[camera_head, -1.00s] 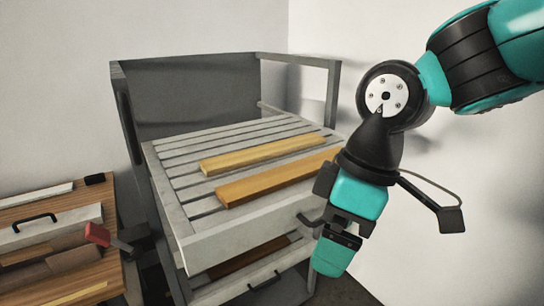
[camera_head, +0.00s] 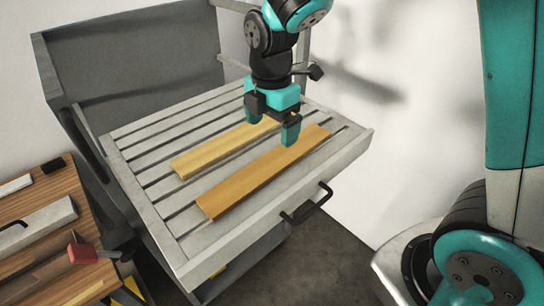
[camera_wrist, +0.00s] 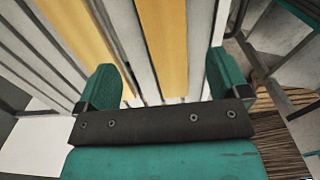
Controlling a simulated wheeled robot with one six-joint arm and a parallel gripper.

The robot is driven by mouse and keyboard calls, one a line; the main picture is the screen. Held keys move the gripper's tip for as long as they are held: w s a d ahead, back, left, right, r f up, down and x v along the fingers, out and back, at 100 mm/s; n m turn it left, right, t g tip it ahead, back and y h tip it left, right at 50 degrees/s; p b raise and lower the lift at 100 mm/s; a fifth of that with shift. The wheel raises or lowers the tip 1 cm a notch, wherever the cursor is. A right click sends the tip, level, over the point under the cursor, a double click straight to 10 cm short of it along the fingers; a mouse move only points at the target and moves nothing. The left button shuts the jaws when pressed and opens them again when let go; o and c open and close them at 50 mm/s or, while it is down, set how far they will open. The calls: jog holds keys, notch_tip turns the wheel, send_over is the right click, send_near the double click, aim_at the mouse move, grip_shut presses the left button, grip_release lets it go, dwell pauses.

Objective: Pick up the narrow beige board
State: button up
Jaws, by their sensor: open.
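Two boards lie on the slatted drawer (camera_head: 190,243). The paler, narrower beige board (camera_head: 215,150) lies towards the back, and it also shows at the left in the wrist view (camera_wrist: 80,32). The darker, wider tan board (camera_head: 250,178) lies in front, and it also shows in the wrist view (camera_wrist: 166,45). My gripper (camera_head: 272,127) is open and empty, pointing down over the boards' right part. In the wrist view the tan board shows between my fingers (camera_wrist: 162,78), and the beige board is nearer the left finger. My gripper hides the beige board's right end.
The drawer's black handle (camera_head: 306,203) sticks out at the front. Grey cabinet walls (camera_head: 120,70) rise behind and left. A wooden workbench (camera_head: 60,190) with a red-headed tool (camera_head: 82,253) stands at the left. Open floor (camera_head: 320,265) shows in front.

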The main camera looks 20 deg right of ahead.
aim_at(273, 162)
notch_tip(273, 162, down, 3)
jog(key=shift+f+p, duration=0.2)
jog(key=shift+p, duration=0.1)
jog(key=shift+s+f+p, duration=0.25)
jog(key=shift+f+p, duration=0.2)
jog(key=shift+f, duration=0.1)
jog(key=shift+s+f+p, duration=0.1)
jog(key=shift+f+p, duration=0.65)
jog(key=shift+f, duration=1.45)
jog(key=shift+c, duration=0.2)
jog(key=c, duration=1.1)
